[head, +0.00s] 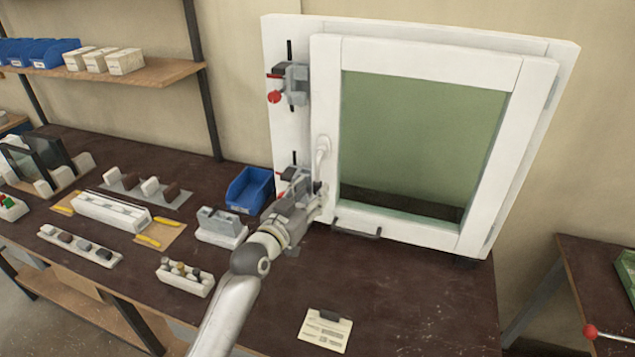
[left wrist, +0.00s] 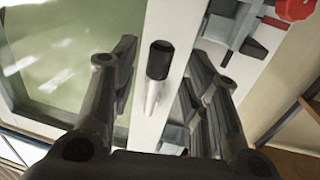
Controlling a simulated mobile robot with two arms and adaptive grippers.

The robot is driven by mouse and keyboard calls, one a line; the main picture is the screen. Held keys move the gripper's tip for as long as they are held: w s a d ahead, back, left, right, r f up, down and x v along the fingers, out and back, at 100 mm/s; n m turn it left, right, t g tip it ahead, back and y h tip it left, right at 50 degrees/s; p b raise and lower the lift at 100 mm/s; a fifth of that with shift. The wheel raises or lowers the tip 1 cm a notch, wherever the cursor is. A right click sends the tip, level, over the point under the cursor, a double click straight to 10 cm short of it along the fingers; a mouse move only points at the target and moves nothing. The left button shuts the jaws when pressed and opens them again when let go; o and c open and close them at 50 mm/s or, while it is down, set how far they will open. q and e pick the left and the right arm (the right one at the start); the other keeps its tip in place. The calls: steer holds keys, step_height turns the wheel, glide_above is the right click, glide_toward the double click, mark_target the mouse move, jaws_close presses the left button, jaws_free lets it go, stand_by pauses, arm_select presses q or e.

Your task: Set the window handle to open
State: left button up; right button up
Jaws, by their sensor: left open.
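The white window handle (head: 322,147) sits on the left side of the white window sash (head: 425,57), its lever pointing down. The sash looks shut against its frame. My left gripper (head: 318,193) is just below the handle's lower end in the head view. In the left wrist view, the open fingers of my left gripper (left wrist: 163,75) stand on either side of the handle (left wrist: 152,98), which shows a dark end. I see no finger closed on it; whether one touches it I cannot tell. My right gripper is not in view.
An upper clamp with a red knob (head: 274,97) is on the frame left of the handle. A lower clamp (head: 287,174) is close beside my left gripper. A blue bin (head: 250,189) and several trays stand left on the dark bench (head: 430,300). A card (head: 325,330) lies in front.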

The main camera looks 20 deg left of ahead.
mark_target(315, 189)
arm_select(q)
steer(key=shift+w+d, duration=0.2)
steer(key=shift+w, duration=0.65)
steer(key=shift+w+d, duration=0.15)
steer(key=shift+w, duration=0.65)
steer(key=shift+c, duration=0.2)
jaws_close()
